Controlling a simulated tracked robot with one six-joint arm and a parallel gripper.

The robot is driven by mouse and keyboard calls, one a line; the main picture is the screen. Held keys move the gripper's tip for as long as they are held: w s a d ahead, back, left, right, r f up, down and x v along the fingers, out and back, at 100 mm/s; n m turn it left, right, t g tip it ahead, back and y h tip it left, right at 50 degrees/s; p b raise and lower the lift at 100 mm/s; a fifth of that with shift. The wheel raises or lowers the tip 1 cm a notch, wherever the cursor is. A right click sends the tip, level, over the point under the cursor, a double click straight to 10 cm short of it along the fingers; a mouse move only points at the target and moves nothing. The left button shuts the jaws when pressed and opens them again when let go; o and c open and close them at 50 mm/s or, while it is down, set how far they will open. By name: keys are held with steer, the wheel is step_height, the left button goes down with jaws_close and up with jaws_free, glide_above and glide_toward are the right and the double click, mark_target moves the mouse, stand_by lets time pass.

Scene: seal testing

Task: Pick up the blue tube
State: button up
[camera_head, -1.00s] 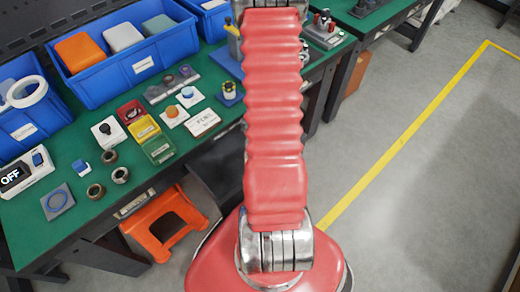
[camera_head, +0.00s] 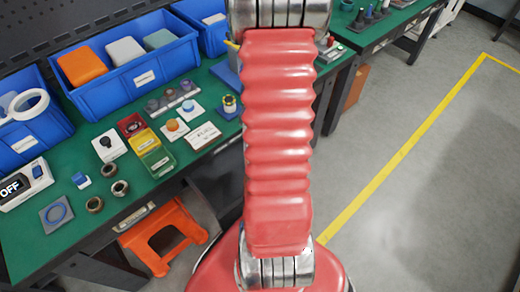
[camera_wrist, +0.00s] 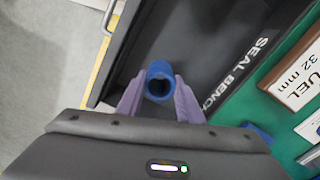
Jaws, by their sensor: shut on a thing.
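In the wrist view the blue tube (camera_wrist: 160,67) is seen end-on, its round dark opening facing the camera. My gripper (camera_wrist: 159,95) has its two purple fingers shut on the tube, one on each side. The tube is in front of the dark bench front marked "SEAL BENCH" (camera_wrist: 236,72), near the green bench top's edge. In the head view my red arm shows, but my gripper and the tube are out of sight.
The green bench (camera_head: 100,228) holds blue bins (camera_head: 140,72), small rings, a white device reading "OFF" (camera_head: 24,184) and coloured boxes. An orange stool (camera_head: 165,228) is partly under it. The grey floor (camera_head: 430,200) at right is clear, with a yellow line.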

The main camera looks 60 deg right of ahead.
steer(key=shift+r, duration=0.15)
stand_by(0.5)
step_height(320, 180, up, 8)
steer(key=w+f+n, duration=0.1)
steer(key=w+a+r+n, duration=0.1)
steer(key=w+n, duration=0.1)
steer(key=w, duration=0.2)
steer(key=w+a+r+n, duration=0.2)
steer(key=w, duration=0.3)
steer(key=w+a+r+n, duration=0.1)
steer(key=w+n, duration=0.2)
steer(key=w, duration=0.2)
steer(key=shift+w+a+r, duration=0.15)
steer(key=shift+a+r, duration=0.1)
steer(key=shift+a, duration=0.1)
steer(key=w+a+n, duration=0.4)
steer(key=w+a, duration=0.3)
steer(key=a, duration=0.6)
steer(key=w+a+n, duration=0.4)
steer(key=w+a, duration=0.3)
steer(key=a, duration=0.6)
steer(key=shift+w+a+r, duration=0.25)
steer(key=shift+r, duration=0.2)
